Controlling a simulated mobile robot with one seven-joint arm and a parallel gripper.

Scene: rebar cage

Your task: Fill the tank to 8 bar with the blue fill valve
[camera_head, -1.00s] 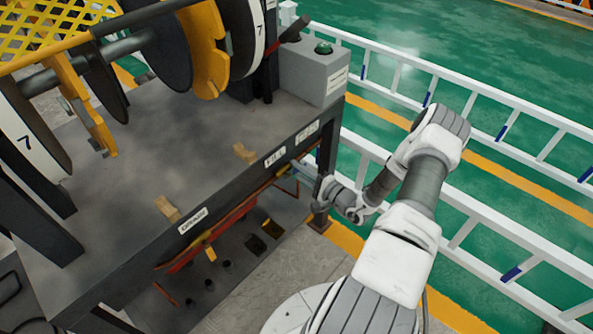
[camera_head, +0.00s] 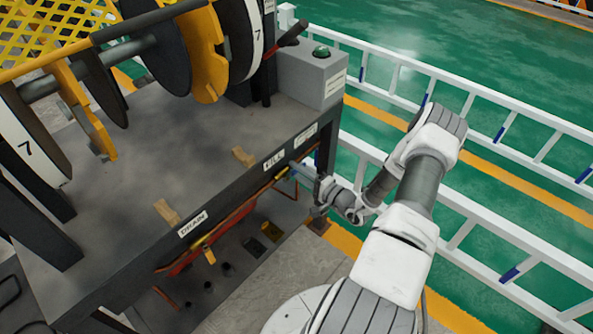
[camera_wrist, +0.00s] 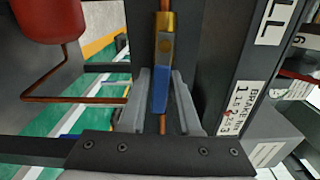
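The fill valve has a brass body (camera_wrist: 165,40) and a blue lever (camera_wrist: 160,88), which shows upright in the wrist view. It sits on a thin copper pipe (camera_wrist: 163,125). My gripper (camera_wrist: 162,85) has one finger on each side of the blue lever, with narrow gaps visible; contact is not clear. In the head view my gripper (camera_head: 306,176) reaches under the bench edge below the FILL label (camera_head: 273,160), and the valve is small there. The red tank (camera_wrist: 45,20) shows at upper left in the wrist view. No pressure reading is legible.
A DRAIN label (camera_head: 193,224) is farther left on the bench edge, with a yellow lever (camera_head: 209,256) below it. A grey box with a green button (camera_head: 321,52) stands on the bench corner. White railings (camera_head: 480,208) are behind my arm.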

